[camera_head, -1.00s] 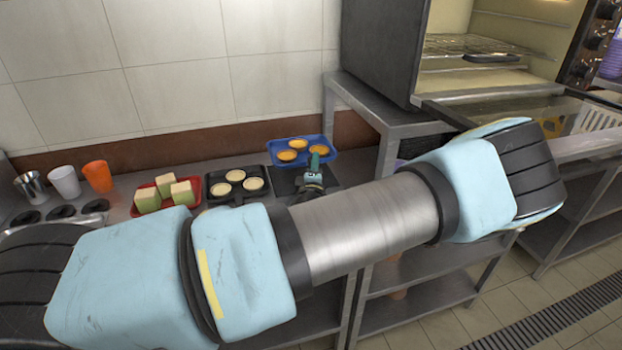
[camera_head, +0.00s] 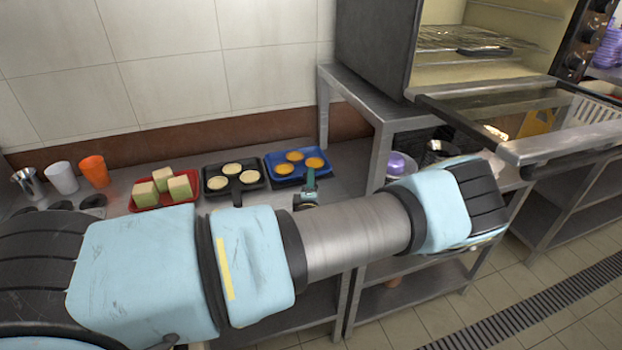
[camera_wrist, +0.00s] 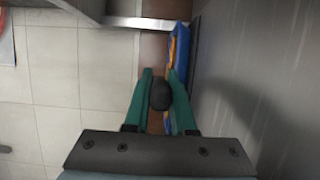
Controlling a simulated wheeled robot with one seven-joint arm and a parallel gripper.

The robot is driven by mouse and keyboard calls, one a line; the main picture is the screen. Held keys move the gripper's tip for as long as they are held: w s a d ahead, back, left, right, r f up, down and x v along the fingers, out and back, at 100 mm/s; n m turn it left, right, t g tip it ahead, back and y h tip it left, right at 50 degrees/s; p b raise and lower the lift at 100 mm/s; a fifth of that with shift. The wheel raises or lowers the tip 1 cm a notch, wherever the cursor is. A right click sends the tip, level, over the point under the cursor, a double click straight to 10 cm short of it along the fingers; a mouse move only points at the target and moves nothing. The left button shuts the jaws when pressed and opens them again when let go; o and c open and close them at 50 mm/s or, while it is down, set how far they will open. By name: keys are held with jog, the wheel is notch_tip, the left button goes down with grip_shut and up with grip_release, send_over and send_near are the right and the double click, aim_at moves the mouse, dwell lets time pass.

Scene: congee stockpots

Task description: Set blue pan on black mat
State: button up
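The blue pan (camera_head: 272,170) holds several round yellow-orange tarts and appears level at the back of the counter, right of the black pan. In the wrist view it is edge-on (camera_wrist: 180,50), with a thin dark strip, the black mat (camera_wrist: 194,58), close along its underside. In the head view the mat is hidden under the pan. I cannot tell for sure whether pan and mat touch. My gripper (camera_head: 311,176) is at the pan's front side. In the wrist view its green fingers (camera_wrist: 159,76) close around the dark end of the pan's handle (camera_wrist: 160,96).
A black pan (camera_head: 210,189) with pale rounds stands directly left. Beyond it are a red tray (camera_head: 142,209) of green-sided blocks, an orange cup (camera_head: 95,170) and a white cup (camera_head: 62,177). A raised steel stand (camera_head: 385,118) with an open oven is right. Counter right of the pan is bare.

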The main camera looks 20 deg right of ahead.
jog(key=o, duration=0.4)
jog(key=shift+r, duration=0.1)
